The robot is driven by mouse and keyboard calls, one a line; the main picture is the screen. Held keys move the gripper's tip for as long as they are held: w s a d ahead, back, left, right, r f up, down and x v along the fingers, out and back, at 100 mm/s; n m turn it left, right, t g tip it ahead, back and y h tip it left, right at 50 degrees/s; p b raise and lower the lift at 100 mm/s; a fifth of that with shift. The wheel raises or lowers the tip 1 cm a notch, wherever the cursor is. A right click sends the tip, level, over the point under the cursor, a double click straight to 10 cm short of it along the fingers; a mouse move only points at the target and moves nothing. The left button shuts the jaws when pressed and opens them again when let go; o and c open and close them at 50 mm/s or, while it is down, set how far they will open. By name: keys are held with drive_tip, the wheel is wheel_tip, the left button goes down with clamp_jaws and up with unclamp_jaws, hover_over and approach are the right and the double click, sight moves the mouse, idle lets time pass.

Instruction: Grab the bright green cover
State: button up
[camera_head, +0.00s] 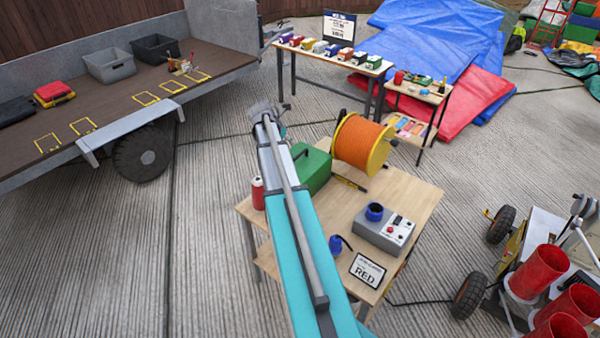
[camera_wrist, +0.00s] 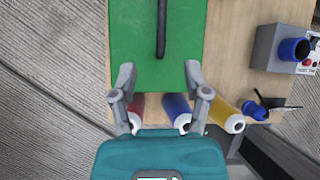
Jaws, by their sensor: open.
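The bright green cover (camera_head: 316,172) is a box-like shape on the wooden table, partly hidden behind my arm in the head view. In the wrist view the green cover (camera_wrist: 185,45) fills the top middle, with a dark bar-like handle (camera_wrist: 161,28) along its middle. My gripper (camera_wrist: 160,72) is open and empty, its two fingertips spread over the cover's lower edge in the picture. The handle lies between and beyond the fingertips, apart from them. In the head view my gripper (camera_head: 264,112) shows beyond the cover; its height above it is hard to tell.
An orange cable reel (camera_head: 362,143), a grey control box (camera_head: 385,230) and a sign (camera_head: 366,271) share the wooden table (camera_head: 412,195). A trailer (camera_head: 100,110) stands left.

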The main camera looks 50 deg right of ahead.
sight(299, 154)
drive_tip(key=shift+b+x, duration=2.9)
drive_tip(key=shift+x, duration=0.85)
drive_tip(key=shift+b+x, duration=2.15)
drive_tip(key=shift+x, duration=0.45)
drive_tip(key=shift+r, duration=0.1)
clamp_jaws()
